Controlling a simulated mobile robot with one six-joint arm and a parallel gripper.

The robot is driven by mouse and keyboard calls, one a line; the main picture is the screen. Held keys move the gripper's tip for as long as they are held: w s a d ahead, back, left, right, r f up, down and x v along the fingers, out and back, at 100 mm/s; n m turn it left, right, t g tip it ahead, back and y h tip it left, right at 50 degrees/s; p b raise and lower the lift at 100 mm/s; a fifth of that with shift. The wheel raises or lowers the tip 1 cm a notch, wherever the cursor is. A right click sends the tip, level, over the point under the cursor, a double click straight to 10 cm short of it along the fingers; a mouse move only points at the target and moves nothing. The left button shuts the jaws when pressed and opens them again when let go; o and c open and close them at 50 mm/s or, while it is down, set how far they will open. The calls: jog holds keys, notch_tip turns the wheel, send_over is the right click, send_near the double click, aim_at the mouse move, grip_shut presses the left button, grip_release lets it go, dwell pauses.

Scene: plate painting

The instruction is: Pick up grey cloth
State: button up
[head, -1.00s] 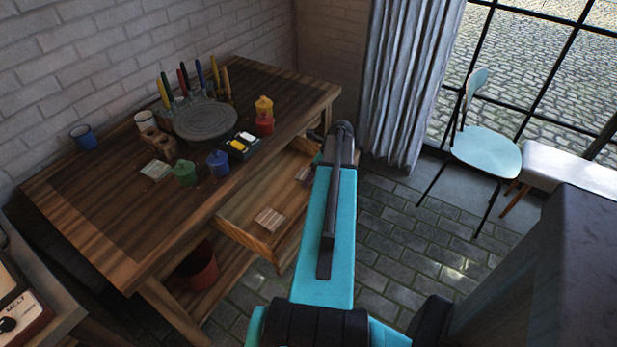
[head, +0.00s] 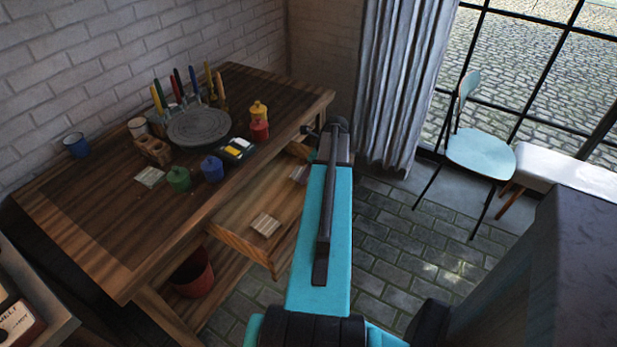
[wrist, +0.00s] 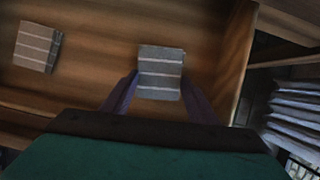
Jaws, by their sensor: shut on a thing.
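The grey cloth (wrist: 161,68) is a small folded piece with pale stripes, in the open wooden drawer. In the wrist view my gripper (wrist: 160,88) has one finger on each side of it and is shut on it. The cloth looks still low in the drawer; I cannot tell whether it touches the bottom. In the head view the cloth (head: 298,173) shows just left of my arm, which hides my fingertips. A second striped folded cloth (wrist: 38,47) lies apart in the drawer, pale brown in the head view (head: 265,224).
The drawer (head: 240,215) stands out from the wooden table (head: 95,225). On the table are a grey turntable (head: 199,125), paint pots (head: 212,169), brushes and a patterned square (head: 149,177). A red bucket (head: 193,275) is below.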

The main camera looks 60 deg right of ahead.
jog(key=shift+r+b, duration=0.3)
jog(key=shift+r, duration=3.05)
